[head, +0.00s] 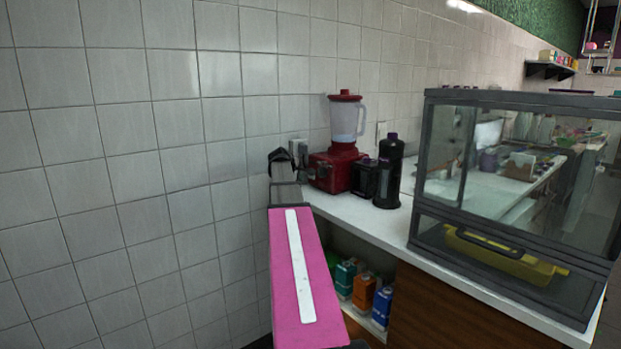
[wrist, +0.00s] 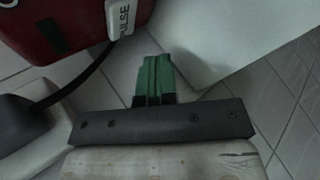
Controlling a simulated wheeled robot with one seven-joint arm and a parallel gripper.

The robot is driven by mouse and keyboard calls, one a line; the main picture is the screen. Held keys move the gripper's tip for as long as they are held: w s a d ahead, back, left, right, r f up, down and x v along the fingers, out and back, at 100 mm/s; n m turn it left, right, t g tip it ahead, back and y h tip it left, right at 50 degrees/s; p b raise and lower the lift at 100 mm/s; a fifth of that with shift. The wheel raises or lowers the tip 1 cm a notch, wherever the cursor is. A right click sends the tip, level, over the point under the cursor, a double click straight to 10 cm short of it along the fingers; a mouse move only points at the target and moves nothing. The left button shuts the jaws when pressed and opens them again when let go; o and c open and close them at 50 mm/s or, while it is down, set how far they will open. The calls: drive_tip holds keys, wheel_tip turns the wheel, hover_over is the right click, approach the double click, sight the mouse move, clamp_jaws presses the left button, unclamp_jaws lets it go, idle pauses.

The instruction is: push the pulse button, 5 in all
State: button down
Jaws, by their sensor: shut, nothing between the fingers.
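The blender has a red base (head: 338,170) and a clear jar (head: 345,119) with a red lid, and stands on the white counter by the tiled wall. The button's top is cut off by the picture edge. My gripper (wrist: 155,60) shows its green fingers shut together, empty, just below and right of the button, with a visible gap. In the head view my arm's end is left of the blender base; the fingers are not clear there.
A black bottle (head: 389,172) stands right of the blender. A glass display case (head: 515,190) with a yellow item inside takes up the counter's right. Several cartons (head: 363,293) sit on a shelf below. A dark cord (wrist: 85,80) runs from the blender. Tiled wall is at left.

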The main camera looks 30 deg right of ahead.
drive_tip(key=shift+s+a, duration=0.1)
drive_tip(key=shift+a, duration=1.3)
idle(1.4)
drive_tip(key=a, duration=0.3)
drive_tip(key=shift+s+a, duration=0.15)
drive_tip(key=shift+a, duration=0.25)
drive_tip(key=shift+d, duration=0.15)
drive_tip(key=shift+w+d, duration=0.2)
drive_tip(key=shift+d, duration=1.95)
drive_tip(key=shift+w+d, duration=0.15)
drive_tip(key=shift+d, duration=1.95)
drive_tip(key=shift+d, duration=0.15)
drive_tip(key=shift+d, duration=0.3)
